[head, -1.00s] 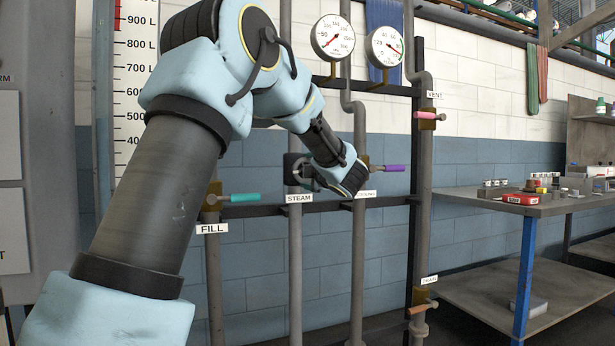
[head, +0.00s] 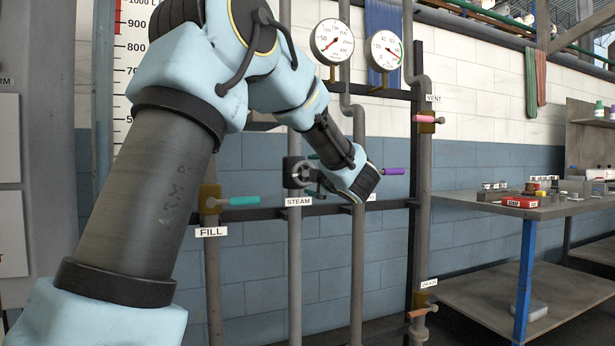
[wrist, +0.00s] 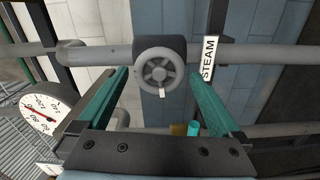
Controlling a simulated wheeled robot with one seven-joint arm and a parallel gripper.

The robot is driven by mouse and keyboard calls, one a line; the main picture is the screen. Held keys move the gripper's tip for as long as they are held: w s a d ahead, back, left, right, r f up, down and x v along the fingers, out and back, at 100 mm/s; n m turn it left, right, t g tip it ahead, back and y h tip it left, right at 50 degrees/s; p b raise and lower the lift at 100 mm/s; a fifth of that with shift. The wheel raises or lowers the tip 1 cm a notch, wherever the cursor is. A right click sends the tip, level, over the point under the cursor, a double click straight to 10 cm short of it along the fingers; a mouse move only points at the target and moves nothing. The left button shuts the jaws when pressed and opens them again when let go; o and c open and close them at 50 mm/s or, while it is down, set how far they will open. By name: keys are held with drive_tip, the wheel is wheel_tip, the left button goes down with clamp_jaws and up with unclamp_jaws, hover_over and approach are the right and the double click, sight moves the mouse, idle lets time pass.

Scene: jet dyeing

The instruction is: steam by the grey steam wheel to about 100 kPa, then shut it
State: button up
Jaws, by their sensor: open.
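The grey steam wheel (head: 302,172) sits on its dark valve body on the pipe above the STEAM label (head: 299,201). In the wrist view the wheel (wrist: 158,73) faces me, with a small white mark at its lower rim. My gripper (head: 316,174) is just right of the wheel in the head view. In the wrist view its teal fingers (wrist: 155,72) are open and empty, the wheel showing between their tips; they do not grip it. The left gauge (head: 332,41), marked to 300, has its red needle pointing lower left. Its exact reading is too small to tell.
A second gauge (head: 384,50) hangs to the right. Teal FILL (head: 243,201), purple (head: 396,171), pink VENT (head: 426,119) and orange drain (head: 422,311) handles are nearby. A cluttered bench (head: 490,205) stands right. My arm covers much of the left side.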

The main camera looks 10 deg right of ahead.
drive_tip(key=s, duration=0.6)
drive_tip(key=shift+s+d, duration=0.4)
drive_tip(key=shift+d, duration=0.05)
idle(7.0)
